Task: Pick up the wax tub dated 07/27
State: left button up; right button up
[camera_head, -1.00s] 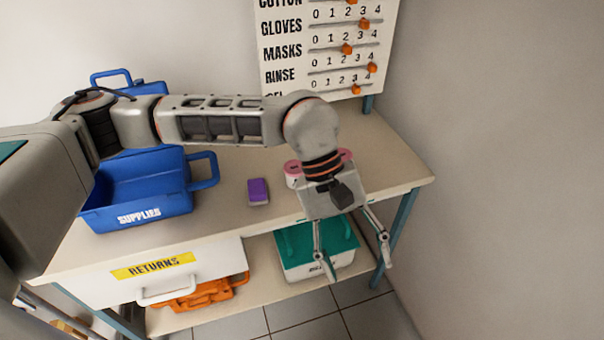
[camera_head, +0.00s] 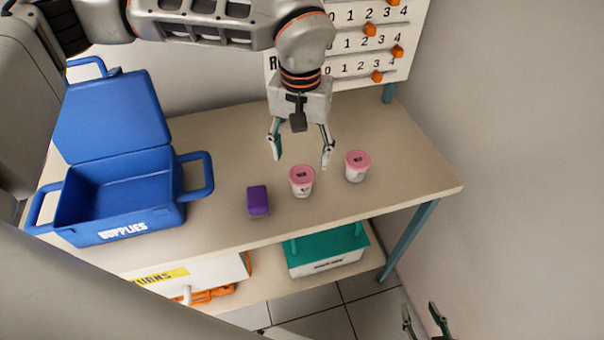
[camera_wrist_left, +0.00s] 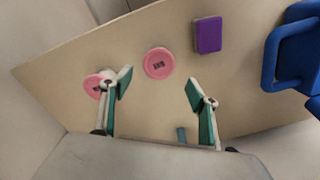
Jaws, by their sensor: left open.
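Two white tubs with pink lids stand upright on the table: a left tub (camera_head: 302,182) and a right tub (camera_head: 357,167). Each lid has dark print too small to read, so I cannot tell which is dated 07/27. My left gripper (camera_head: 301,152) is open and empty, pointing down just behind and above the left tub. In the left wrist view the left tub's lid (camera_wrist_left: 159,63) lies beyond the gap between the open fingers (camera_wrist_left: 160,90). The right tub's lid (camera_wrist_left: 94,84) is partly hidden by a finger. My right gripper (camera_head: 424,320) is at the bottom edge, fingers apart, partly cut off.
A purple block (camera_head: 258,200) lies left of the tubs. An open blue supplies box (camera_head: 125,200) stands at the table's left. A slider board (camera_head: 345,70) rises at the back. A teal-lidded bin (camera_head: 325,250) is on the shelf below. A wall is at the right.

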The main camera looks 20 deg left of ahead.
aim_at(302, 173)
pick_arm(q)
jog(key=f, duration=0.3)
jog(key=s+f, duration=0.1)
jog(key=f, duration=0.1)
jog(key=shift+d+f, duration=0.2)
jog(key=shift+d, duration=0.05)
jog(key=shift+w+f, duration=0.1)
jog(key=shift+f, duration=0.35)
jog(key=c, duration=1.2)
